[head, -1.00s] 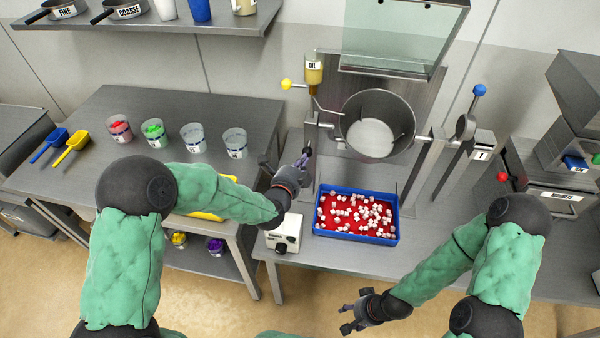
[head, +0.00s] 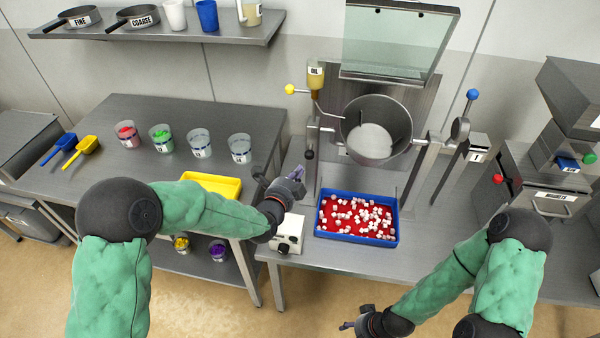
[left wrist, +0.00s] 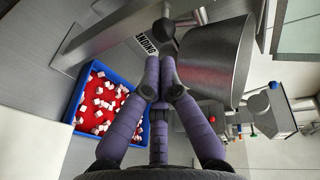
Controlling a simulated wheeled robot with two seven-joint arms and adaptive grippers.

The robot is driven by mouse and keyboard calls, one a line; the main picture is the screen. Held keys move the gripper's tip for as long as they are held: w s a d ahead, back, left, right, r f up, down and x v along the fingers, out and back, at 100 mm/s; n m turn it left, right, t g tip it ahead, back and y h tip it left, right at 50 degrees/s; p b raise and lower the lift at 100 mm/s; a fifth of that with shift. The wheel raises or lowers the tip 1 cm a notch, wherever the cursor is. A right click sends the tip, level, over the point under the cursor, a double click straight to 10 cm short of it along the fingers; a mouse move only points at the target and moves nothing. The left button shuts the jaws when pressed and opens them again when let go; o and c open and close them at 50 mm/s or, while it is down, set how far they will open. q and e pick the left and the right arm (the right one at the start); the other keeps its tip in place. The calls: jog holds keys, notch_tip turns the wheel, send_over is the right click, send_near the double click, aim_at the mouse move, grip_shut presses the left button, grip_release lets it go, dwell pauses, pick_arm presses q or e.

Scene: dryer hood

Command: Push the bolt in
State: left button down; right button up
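The bolt shows by its black knob (head: 309,154) on the left post of the stand, left of the round metal drum (head: 376,130). How far in the bolt sits is too small to tell. My left gripper (head: 298,172) is just below and left of the knob, apart from it. In the left wrist view its purple fingers (left wrist: 160,68) are together at the tips, with nothing visible between them. The drum (left wrist: 215,65) and a labelled post (left wrist: 110,38) lie beyond the fingers. My right gripper (head: 346,325) is low at the bottom edge, far from the stand, its fingers small.
A blue tray (head: 357,238) with white pieces on red stands before the drum. A small white box (head: 289,234) is beneath my left gripper. An oil bottle (head: 315,76) and yellow-knobbed lever (head: 290,89) stand above the bolt. A blue-knobbed lever (head: 472,95) is at right.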

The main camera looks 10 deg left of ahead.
pick_arm(q)
jog(key=p+v, duration=0.1)
jog(key=v, duration=0.7)
jog(key=shift+f, duration=0.15)
dwell(0.4)
